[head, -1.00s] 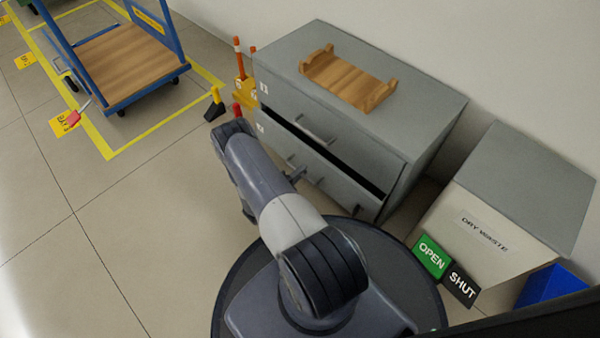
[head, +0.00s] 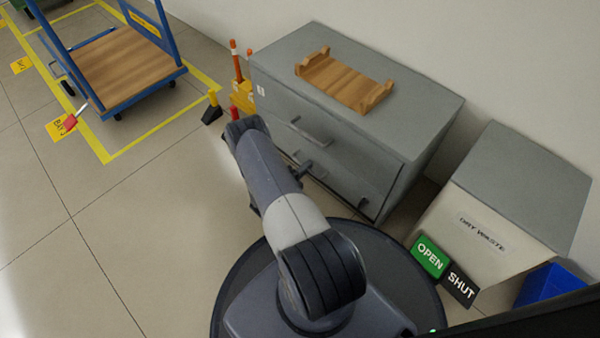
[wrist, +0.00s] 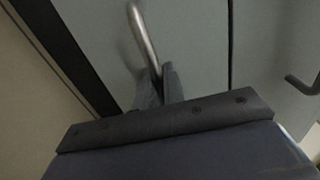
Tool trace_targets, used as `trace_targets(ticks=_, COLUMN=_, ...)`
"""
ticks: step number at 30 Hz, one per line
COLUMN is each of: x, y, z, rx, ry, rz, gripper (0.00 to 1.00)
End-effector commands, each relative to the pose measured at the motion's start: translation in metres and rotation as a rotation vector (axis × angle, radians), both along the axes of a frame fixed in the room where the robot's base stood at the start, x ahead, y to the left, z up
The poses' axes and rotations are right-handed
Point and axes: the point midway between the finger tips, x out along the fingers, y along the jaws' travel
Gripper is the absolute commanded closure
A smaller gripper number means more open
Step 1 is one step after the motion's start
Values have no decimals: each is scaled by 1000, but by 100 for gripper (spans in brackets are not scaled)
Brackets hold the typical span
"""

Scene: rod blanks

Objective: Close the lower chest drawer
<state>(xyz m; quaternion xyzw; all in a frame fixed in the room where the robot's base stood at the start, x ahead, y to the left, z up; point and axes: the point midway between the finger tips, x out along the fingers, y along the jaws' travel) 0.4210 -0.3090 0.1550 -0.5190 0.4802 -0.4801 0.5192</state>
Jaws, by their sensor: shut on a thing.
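The grey chest (head: 430,140) stands against the wall. Its lower drawer (head: 350,186) now looks flush or nearly flush with the chest front; my arm hides its left part. In the wrist view the lower drawer front (wrist: 195,50) shows only a thin dark seam beside the upper drawer front. My gripper (wrist: 160,85) is shut on the lower drawer's bar handle (wrist: 143,35). In the head view my gripper (head: 303,169) is mostly hidden by my arm. The upper drawer's handle (head: 310,130) is free.
A wooden cradle (head: 345,82) rests on the chest top. A dry waste bin (head: 490,225) with OPEN and SHUT signs stands right of the chest. A blue trolley (head: 120,70) is at the far left. Open floor lies left of my arm.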

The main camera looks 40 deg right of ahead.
Motion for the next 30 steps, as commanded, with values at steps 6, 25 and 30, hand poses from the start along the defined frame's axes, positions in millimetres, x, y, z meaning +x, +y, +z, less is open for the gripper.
trace_targets(ticks=6, x=1, y=-5, z=0, rx=1, ry=-2, rz=1, gripper=100)
trace_targets(ticks=25, x=0, y=-3, z=0, rx=0, ry=-1, rz=1, gripper=67)
trace_targets(ticks=30, x=0, y=8, z=1, rx=1, ry=1, rz=2, gripper=67)
